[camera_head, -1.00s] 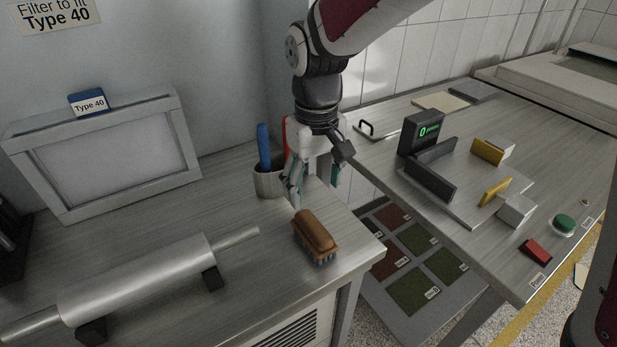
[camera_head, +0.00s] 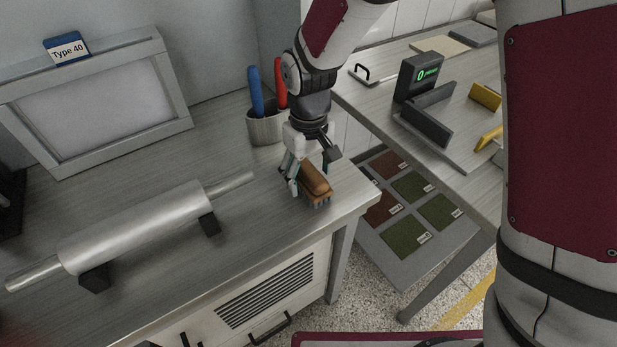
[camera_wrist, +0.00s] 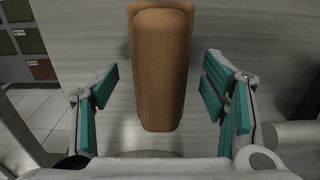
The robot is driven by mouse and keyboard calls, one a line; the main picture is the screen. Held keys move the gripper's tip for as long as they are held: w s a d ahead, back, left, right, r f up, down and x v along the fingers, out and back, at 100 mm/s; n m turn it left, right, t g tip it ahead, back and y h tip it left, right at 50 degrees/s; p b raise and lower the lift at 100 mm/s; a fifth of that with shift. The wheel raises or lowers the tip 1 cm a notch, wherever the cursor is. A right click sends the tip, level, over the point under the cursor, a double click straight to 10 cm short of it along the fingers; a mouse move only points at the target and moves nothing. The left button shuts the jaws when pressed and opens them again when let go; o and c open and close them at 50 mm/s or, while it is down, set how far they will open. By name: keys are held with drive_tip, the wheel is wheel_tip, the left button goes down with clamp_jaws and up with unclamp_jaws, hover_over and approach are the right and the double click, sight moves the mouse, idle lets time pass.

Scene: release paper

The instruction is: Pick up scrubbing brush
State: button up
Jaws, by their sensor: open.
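The scrubbing brush (camera_head: 316,182) has a brown wooden back and dark bristles below. It lies bristles down on the metal bench (camera_head: 250,215), near its right end. My gripper (camera_head: 308,184) is right over the brush, with its fingers reaching down on either side. In the wrist view the brush (camera_wrist: 160,68) lies lengthwise between the open fingers (camera_wrist: 162,100), with a gap on both sides. The near end of the brush shows between the teal pads. Its bristles are hidden in the wrist view.
A metal cup (camera_head: 264,128) with blue and red handles stands behind my gripper. A metal roller (camera_head: 135,228) lies to the left. A framed filter (camera_head: 100,100) stands at the back left. A second table (camera_head: 390,105) is at the right, beyond a gap.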

drive_tip(key=shift+f, duration=0.65)
drive_tip(key=c, duration=1.5)
drive_tip(key=shift+o, duration=0.2)
drive_tip(key=shift+r, duration=0.15)
